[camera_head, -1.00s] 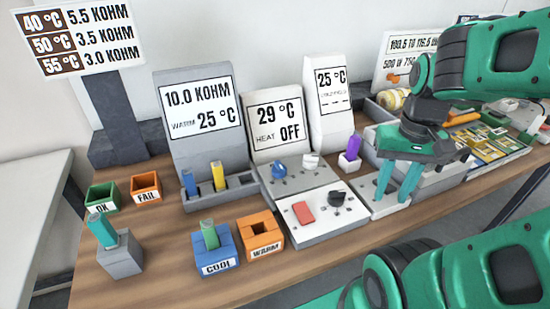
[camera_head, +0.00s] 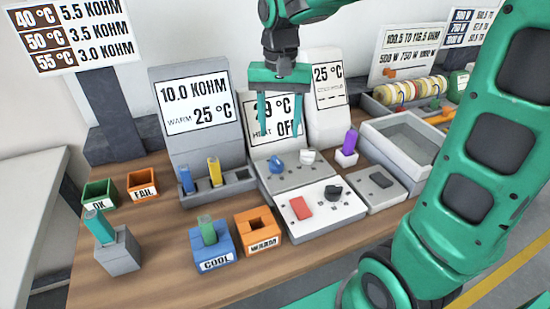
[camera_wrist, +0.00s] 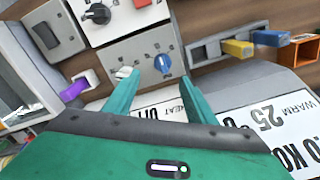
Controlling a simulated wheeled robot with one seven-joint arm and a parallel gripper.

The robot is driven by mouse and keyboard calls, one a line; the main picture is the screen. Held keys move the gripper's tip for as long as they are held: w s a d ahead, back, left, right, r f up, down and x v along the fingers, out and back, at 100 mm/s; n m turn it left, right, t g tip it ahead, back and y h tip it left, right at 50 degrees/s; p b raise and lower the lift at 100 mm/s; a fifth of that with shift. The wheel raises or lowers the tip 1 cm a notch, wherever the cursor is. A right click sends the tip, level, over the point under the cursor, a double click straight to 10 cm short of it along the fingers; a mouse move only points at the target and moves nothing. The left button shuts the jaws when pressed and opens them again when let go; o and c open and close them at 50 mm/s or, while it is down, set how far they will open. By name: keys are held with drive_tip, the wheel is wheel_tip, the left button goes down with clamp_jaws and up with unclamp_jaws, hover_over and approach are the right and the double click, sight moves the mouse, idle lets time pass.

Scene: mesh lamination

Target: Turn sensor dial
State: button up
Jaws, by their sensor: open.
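The dial box (camera_head: 290,172) has a blue dial (camera_head: 277,164) at left and a white dial (camera_head: 307,156) at right. Which of them is the sensor dial I cannot tell. A white box in front carries a black dial (camera_head: 334,191) and a red switch (camera_head: 299,207). My gripper (camera_head: 280,133) is open and empty, above and behind the blue and white dials, before the 29 °C HEAT OFF display (camera_head: 290,127). In the wrist view the blue dial (camera_wrist: 163,64) lies beyond the right fingertip and the white dial (camera_wrist: 124,72) by the left fingertip. No contact is visible.
The 10.0 KOHM display (camera_head: 196,110) stands left, the other 25 °C display (camera_head: 328,100) right. A purple piece (camera_head: 351,144) is upright right of the dials. COOL (camera_head: 212,250) and WARM (camera_head: 262,237) holders stand in front. An empty grey tray (camera_head: 412,140) is at right.

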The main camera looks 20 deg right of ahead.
sight(276, 159)
drive_tip(key=f, duration=1)
drive_tip(key=shift+w+a+f, duration=0.2)
drive_tip(key=shift+a+f, duration=0.05)
drive_tip(key=shift+f, duration=0.15)
